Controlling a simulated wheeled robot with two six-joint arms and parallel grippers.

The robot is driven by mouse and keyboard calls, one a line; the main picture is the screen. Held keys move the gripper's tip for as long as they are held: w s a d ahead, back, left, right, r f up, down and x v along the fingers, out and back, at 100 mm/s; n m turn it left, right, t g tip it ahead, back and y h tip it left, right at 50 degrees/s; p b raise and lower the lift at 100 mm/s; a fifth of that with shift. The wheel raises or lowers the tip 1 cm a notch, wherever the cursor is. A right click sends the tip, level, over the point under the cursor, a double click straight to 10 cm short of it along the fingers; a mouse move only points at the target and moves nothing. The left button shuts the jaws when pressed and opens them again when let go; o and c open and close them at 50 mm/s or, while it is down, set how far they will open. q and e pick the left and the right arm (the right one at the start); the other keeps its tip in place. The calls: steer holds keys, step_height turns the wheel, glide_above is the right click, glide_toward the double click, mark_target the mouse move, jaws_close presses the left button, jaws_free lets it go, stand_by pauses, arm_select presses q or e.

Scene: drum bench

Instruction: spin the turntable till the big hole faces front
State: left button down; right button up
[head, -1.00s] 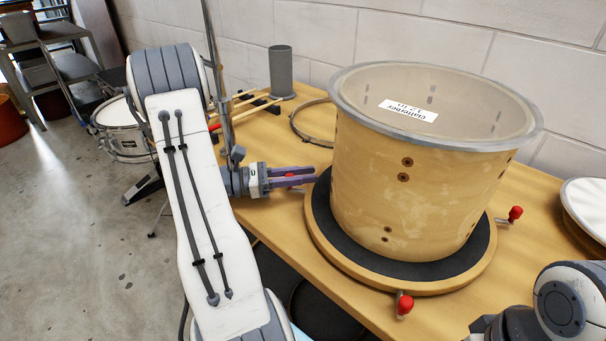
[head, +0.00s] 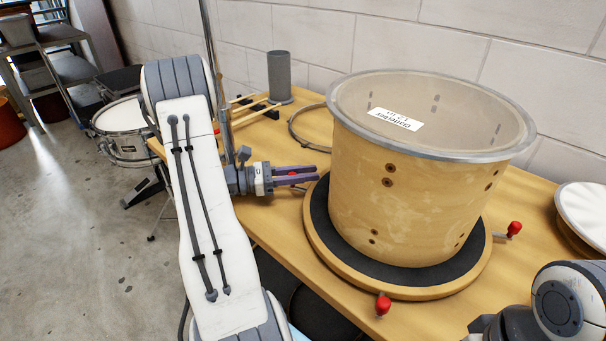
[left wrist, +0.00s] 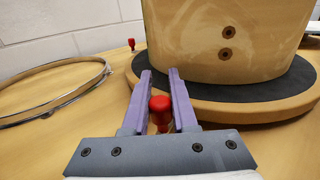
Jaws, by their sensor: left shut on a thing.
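The turntable (head: 450,288) is a round wooden disc with a black top, and handles with red knobs stand out from its edge. A tan drum shell (head: 410,210) stands upright on it.
A front red knob (head: 383,303) and a right red knob (head: 514,228) stick out over the bench. A metal hoop (head: 292,130), drumsticks (head: 258,113) and a grey cylinder (head: 280,77) lie behind the left gripper. A white drumhead (head: 585,205) is at far right.

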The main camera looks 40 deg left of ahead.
arm_select(q)
steer(key=c, duration=0.7)
jaws_free()
steer(key=shift+d, duration=0.1)
steer(key=v, duration=1)
steer(key=shift+s+a, duration=0.2)
